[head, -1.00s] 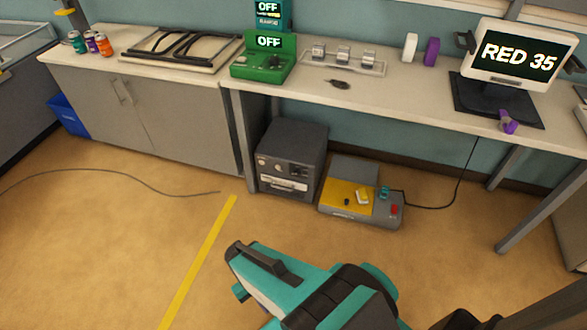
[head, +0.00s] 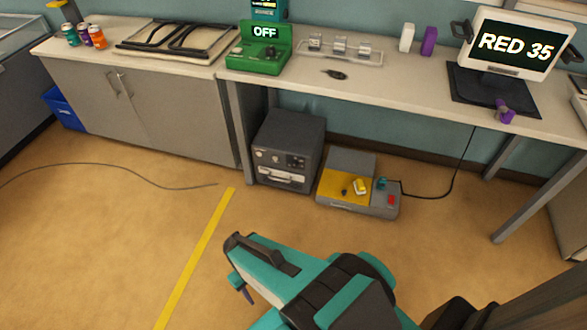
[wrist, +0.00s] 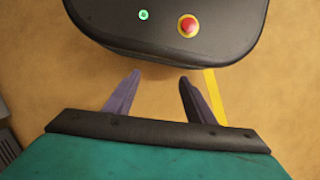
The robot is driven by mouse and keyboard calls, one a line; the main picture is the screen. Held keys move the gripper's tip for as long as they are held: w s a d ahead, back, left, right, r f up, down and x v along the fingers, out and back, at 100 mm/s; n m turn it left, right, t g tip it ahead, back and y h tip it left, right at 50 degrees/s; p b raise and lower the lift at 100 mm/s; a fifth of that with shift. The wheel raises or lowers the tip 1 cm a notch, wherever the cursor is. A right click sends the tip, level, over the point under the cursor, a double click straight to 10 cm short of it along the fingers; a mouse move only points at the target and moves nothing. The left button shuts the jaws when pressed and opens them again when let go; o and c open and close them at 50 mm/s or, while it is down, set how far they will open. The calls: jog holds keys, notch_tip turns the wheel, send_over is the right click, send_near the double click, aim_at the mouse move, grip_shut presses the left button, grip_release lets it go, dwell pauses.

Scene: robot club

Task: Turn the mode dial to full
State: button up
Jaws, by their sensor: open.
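A green box (head: 246,60) stands on the counter at the back, with a dark dial (head: 271,50) on its front and a lit screen (head: 265,32) reading OFF. The dial's own markings are too small to read. My gripper is low over the floor in front of the counter, well apart from the green box. In the wrist view my gripper (wrist: 160,76) shows two dark purple fingers spread apart with nothing between them. In the head view most of the fingers are hidden behind the teal wrist.
A teal device (head: 268,8) stands behind the green box. A clear rack (head: 340,55) and a dark small item (head: 335,74) lie to its right. Below are a dark grey cabinet (head: 287,145) and a yellow-topped box (head: 340,185). The floor before the counter is mostly clear.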

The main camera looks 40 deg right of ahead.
jog(key=w+a+f+t+b, duration=0.15)
jog(key=w+t, duration=0.65)
jog(key=w, duration=1.3)
jog(key=w+d+r+m+t+h+b, duration=0.15)
jog(key=w+d+t+b, duration=0.4)
jog(key=w, duration=0.75)
jog(key=w+d+m+t+h+b, duration=0.2)
jog(key=d+m+h+b, duration=0.15)
jog(key=d, duration=0.65)
jog(key=w+d+m+t+h+b, duration=0.15)
jog(key=d+h+b, duration=0.3)
jog(key=d, duration=0.65)
jog(key=s+d+f+m+g+h+b, duration=0.1)
jog(key=s+d+f+m+h+b, duration=0.1)
jog(key=d+b, duration=0.4)
jog(key=s+d+f+m+g+h+b, duration=0.2)
jog(key=d+f+m+h+b, duration=0.2)
jog(key=d, duration=0.6)
notch_tip(320, 180, down, 2)
jog(key=shift+s+f+g+b, duration=0.15)
jog(key=shift+s+g+b, duration=0.2)
jog(key=shift+b, duration=0.85)
